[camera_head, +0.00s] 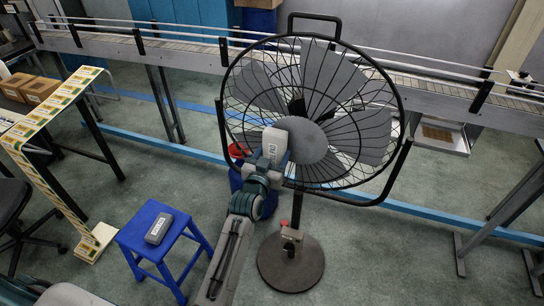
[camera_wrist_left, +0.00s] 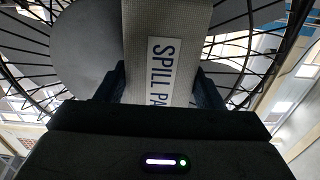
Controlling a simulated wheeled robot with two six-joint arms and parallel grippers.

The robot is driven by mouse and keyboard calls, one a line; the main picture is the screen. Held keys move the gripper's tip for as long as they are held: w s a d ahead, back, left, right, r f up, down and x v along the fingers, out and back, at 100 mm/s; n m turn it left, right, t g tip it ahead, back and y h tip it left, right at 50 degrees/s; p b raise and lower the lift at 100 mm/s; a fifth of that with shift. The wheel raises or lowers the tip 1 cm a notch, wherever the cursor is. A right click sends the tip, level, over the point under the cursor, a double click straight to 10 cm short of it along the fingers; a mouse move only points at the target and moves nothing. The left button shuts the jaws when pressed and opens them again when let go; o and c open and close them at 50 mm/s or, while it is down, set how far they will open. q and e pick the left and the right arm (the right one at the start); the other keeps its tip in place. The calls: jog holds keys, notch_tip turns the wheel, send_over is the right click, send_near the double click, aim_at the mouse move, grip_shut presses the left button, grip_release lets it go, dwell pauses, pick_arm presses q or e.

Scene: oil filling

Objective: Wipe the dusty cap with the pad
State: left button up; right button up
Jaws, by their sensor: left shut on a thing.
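The grey round cap (camera_head: 308,141) sits at the centre of a large black-caged floor fan (camera_head: 350,110). It also shows at the left in the left wrist view (camera_wrist_left: 82,45). My left gripper (camera_head: 262,170) is shut on a grey pad (camera_head: 274,142), held upright at the left side of the cap. In the left wrist view, the pad (camera_wrist_left: 165,25) carries a white label reading "SPILL PA" and overlaps the cap's edge. I cannot tell whether the pad touches the cap. Dust on the cap is not clear. My right gripper is not in view.
A blue stool (camera_head: 136,237) at the lower left bears a grey labelled block (camera_head: 159,228). The fan's round base (camera_head: 291,265) stands on the floor. A red and blue container is partly hidden behind the fan. A conveyor (camera_head: 190,56) runs across the back.

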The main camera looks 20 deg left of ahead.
pick_arm(q)
jog(key=shift+w, duration=1)
dwell(0.4)
jog(key=shift+d, duration=0.1)
